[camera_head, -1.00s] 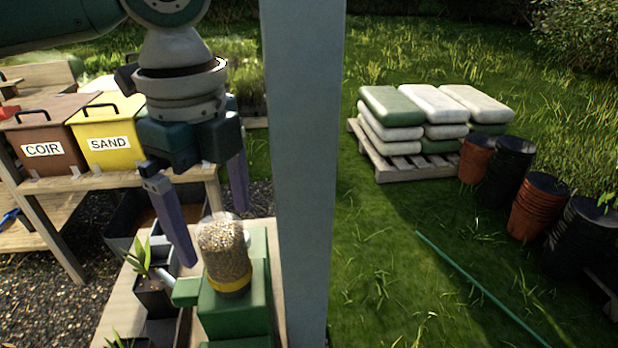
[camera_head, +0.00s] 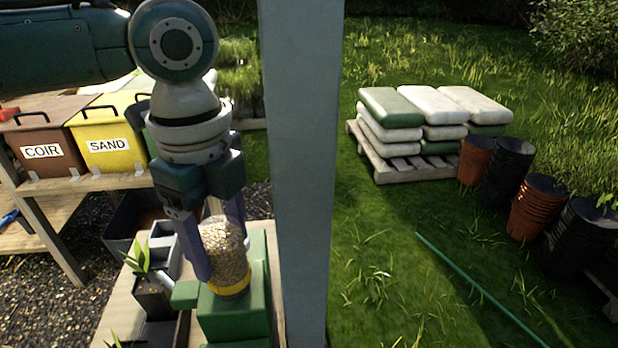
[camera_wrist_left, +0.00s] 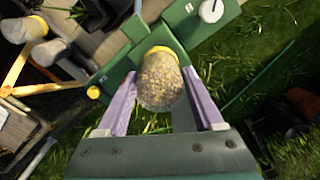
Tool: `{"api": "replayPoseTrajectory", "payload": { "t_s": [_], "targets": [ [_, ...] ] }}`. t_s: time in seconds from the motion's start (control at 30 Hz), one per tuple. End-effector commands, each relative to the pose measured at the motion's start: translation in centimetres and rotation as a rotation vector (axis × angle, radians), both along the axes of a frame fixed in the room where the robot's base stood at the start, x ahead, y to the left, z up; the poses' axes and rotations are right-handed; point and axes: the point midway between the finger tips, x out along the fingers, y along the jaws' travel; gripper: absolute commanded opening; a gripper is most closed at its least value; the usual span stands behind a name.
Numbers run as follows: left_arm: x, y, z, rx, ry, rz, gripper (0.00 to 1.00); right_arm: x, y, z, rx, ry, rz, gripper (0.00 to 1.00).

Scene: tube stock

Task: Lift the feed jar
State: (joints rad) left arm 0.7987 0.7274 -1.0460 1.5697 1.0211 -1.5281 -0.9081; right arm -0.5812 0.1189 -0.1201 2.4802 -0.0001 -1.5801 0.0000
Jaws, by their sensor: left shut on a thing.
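The feed jar (camera_head: 225,258) is a clear jar of tan grain with a yellow band at its bottom. It stands upright on a green block-shaped stand (camera_head: 233,312) on the bench. My left gripper (camera_head: 222,262) has come down around the jar, with a purple finger on either side, and is shut on it. In the left wrist view the jar (camera_wrist_left: 160,82) sits between the two purple fingers. My right gripper is in neither view.
Potted seedlings (camera_head: 150,285) stand left of the stand. A grey post (camera_head: 303,170) rises close on the right. Behind are a brown COIR bin (camera_head: 42,150) and a yellow SAND bin (camera_head: 108,145).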

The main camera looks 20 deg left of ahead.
Motion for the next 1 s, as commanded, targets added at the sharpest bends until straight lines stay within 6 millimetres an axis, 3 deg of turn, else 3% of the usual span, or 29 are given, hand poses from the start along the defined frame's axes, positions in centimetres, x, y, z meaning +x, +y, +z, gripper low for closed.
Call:
{"api": "replayPoseTrajectory", "payload": {
  "t_s": [0.03, 0.33, 0.6, 0.77, 0.87, 1.0],
  "targets": [
    [0.0, 0.0, 0.0, 0.000, 0.000, 0.000, 0.37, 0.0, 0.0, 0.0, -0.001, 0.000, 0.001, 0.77],
    [0.0, 0.0, 0.0, 0.000, 0.000, 0.000, 0.04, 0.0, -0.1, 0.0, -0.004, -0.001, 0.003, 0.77],
    [0.0, 0.0, 0.2, 0.000, -0.001, 0.000, 0.04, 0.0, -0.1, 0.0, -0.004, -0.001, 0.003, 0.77],
    [0.1, 0.0, 1.4, -0.001, -0.004, 0.000, 0.04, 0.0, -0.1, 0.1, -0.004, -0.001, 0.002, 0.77],
    [0.1, 0.0, 3.0, -0.001, -0.005, -0.002, 0.04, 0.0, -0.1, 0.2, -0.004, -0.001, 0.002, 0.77],
    [0.2, 0.0, 6.6, -0.001, -0.009, -0.002, 0.04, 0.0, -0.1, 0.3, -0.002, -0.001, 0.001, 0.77]
  ]
}}
